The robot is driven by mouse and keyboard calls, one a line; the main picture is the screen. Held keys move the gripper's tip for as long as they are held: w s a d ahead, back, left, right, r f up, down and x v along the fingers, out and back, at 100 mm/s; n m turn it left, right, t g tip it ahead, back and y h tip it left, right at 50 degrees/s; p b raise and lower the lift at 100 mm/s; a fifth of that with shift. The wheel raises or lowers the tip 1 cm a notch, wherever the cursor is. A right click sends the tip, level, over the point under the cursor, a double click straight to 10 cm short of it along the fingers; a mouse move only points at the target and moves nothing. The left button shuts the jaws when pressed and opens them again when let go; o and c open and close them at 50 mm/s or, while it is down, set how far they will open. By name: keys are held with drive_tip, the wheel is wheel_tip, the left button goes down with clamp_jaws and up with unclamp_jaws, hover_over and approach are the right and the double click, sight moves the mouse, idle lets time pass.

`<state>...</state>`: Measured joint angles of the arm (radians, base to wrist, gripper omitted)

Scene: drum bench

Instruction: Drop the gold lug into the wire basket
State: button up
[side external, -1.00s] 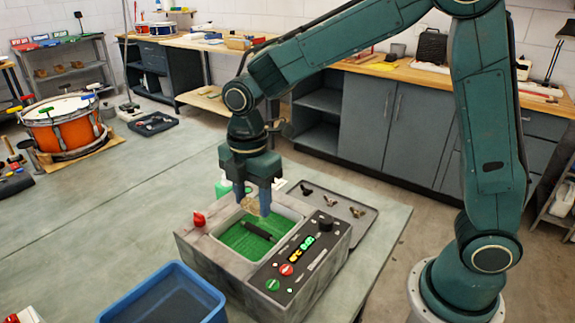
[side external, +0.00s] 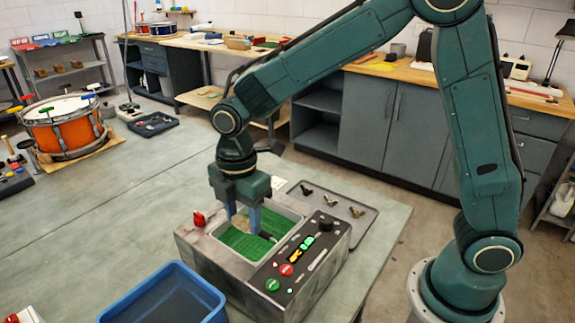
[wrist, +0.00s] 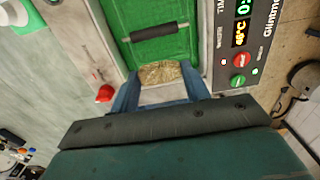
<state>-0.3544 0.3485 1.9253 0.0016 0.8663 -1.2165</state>
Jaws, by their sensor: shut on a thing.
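The gold lug (wrist: 161,73) is a rough, gold-coloured block between the fingertips of my gripper (wrist: 161,90) in the wrist view. My gripper also shows in the side view (side external: 242,217), pointing down over the cleaner's tank, shut on the lug (side external: 240,222). The wire basket (side external: 236,243) is green, with a dark bar handle, and sits inside the tank. It also shows in the wrist view (wrist: 158,53), where its handle is on the far side of the lug. The lug is over the basket's area; I cannot tell whether it touches the basket floor.
The grey cleaner (side external: 205,257) has a control panel with lit digits and a red knob (side external: 199,219) at its rim. A blue bin (side external: 160,295) stands in front. A dark tray (side external: 335,203) with several small wing-shaped parts lies behind.

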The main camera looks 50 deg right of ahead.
drive_tip(key=shift+f, duration=0.85)
drive_tip(key=o, duration=1.1)
drive_tip(key=shift+c, duration=0.2)
wheel_tip(320, 180, up, 14)
idle(0.7)
